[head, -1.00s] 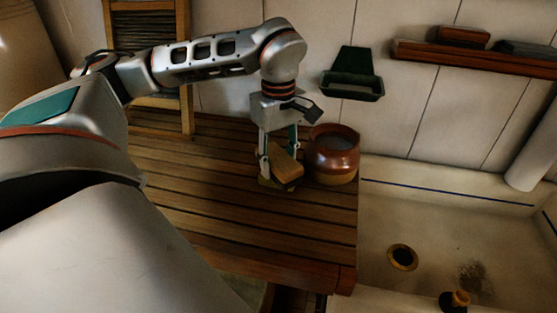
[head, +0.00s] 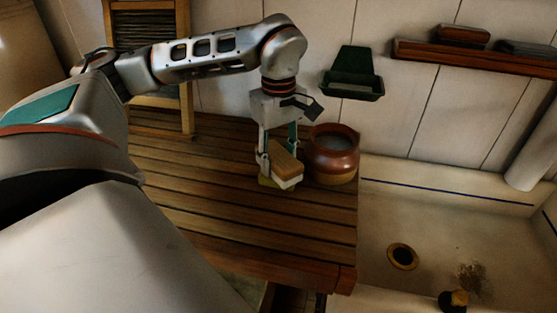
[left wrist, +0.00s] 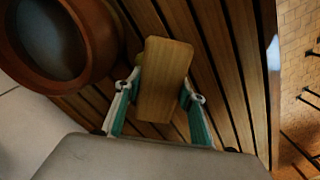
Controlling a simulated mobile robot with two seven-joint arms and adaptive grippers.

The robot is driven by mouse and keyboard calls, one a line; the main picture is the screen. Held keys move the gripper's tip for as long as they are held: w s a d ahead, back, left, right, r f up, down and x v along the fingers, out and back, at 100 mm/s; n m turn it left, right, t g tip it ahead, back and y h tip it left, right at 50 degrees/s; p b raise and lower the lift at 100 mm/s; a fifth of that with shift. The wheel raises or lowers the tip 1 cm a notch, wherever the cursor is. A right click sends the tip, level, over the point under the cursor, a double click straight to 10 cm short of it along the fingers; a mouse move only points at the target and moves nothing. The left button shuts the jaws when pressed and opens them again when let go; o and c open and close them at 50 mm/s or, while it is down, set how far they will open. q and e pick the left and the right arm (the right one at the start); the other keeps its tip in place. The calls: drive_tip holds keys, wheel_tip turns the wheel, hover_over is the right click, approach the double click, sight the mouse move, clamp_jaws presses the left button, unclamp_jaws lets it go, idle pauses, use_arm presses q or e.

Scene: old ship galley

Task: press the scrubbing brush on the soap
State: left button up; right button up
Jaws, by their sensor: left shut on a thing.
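The scrubbing brush (head: 285,160) has a tan wooden back and pale bristles facing down. My left gripper (head: 278,155) is shut on its sides, low over the slatted wooden counter. In the left wrist view the brush's wooden back (left wrist: 165,80) lies between the two fingers (left wrist: 160,98). I cannot tell whether bristles and soap touch. My right gripper is not in view.
A red-brown pot (head: 335,155) stands close to the right of the brush, also seen in the left wrist view (left wrist: 95,35). A green dish (head: 352,88) hangs on the wall. The slatted counter (head: 230,215) is clear in front; a sink (head: 400,220) lies right.

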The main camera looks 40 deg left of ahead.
sight(277, 155)
use_arm(q)
drive_tip(key=shift+r, duration=3.2)
drive_tip(key=shift+s, duration=0.15)
